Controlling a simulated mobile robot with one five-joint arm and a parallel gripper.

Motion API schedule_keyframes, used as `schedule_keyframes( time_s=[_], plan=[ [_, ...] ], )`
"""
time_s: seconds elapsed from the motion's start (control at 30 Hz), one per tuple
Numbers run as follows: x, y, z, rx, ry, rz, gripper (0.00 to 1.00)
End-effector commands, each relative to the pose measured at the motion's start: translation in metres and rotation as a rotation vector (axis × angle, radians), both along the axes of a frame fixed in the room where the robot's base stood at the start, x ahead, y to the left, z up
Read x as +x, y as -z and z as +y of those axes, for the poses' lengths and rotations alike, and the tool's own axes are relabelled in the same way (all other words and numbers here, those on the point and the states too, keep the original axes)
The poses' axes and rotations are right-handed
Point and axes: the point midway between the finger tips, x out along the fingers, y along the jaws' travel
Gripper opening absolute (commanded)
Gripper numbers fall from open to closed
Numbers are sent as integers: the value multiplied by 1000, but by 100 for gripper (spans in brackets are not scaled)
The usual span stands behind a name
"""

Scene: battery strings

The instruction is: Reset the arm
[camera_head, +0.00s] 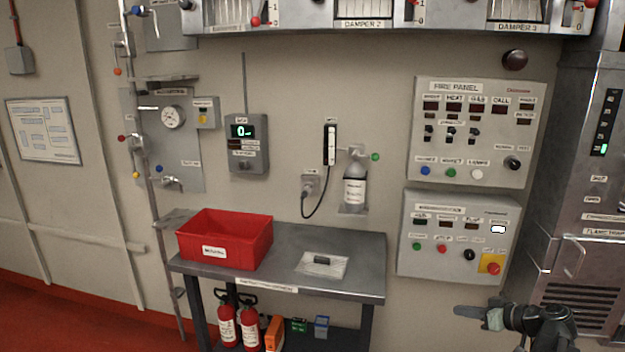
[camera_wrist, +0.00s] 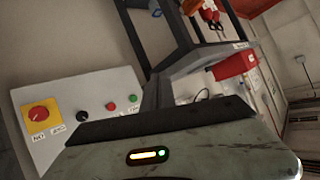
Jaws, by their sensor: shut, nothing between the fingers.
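My gripper (camera_head: 470,312) shows at the lower right of the head view, in front of the wall below the lower control panel. Its fingers point left and are shut with nothing between them. It is to the right of the bench and apart from it. In the wrist view the picture is tilted. My gripper's body fills the lower part, and its fingertips cannot be made out there. The lower control panel (camera_head: 408,262) with a red knob on a yellow plate also shows in the wrist view (camera_wrist: 75,88).
A metal bench (camera_head: 350,258) holds a red bin (camera_head: 250,252) and a flat plate with a dark handle (camera_head: 322,262). Fire extinguishers (camera_head: 227,325) stand below. The fire panel (camera_head: 480,95) hangs above the lower panel. A tall metal cabinet (camera_head: 590,150) stands at the right.

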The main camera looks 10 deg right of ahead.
Motion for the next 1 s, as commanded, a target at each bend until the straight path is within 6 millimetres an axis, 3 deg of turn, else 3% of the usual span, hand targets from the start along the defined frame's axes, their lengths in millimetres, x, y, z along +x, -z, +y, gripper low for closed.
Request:
schedule_keyframes(
  time_s=[0.17, 0.27, 0.33, 0.4, 0.5, 0.6, 0.7, 0.8, 0.87, 1.0],
  plan=[
    [39, -9, 76, -12, -130, 14, 0],
    [59, -9, 139, -41, -238, 44, 0],
    [70, -7, 198, -70, -332, 90, 0],
    [73, -1, 259, -101, -420, 160, 0],
    [63, 11, 333, -151, -509, 287, 0],
    [47, 22, 385, -206, -544, 419, 0],
    [26, 33, 421, -270, -534, 551, 0],
    [2, 42, 438, -351, -452, 700, 0],
    [-9, 49, 432, -392, -350, 786, 0],
    [-25, 57, 390, -427, -66, 929, 0]
  ],
)
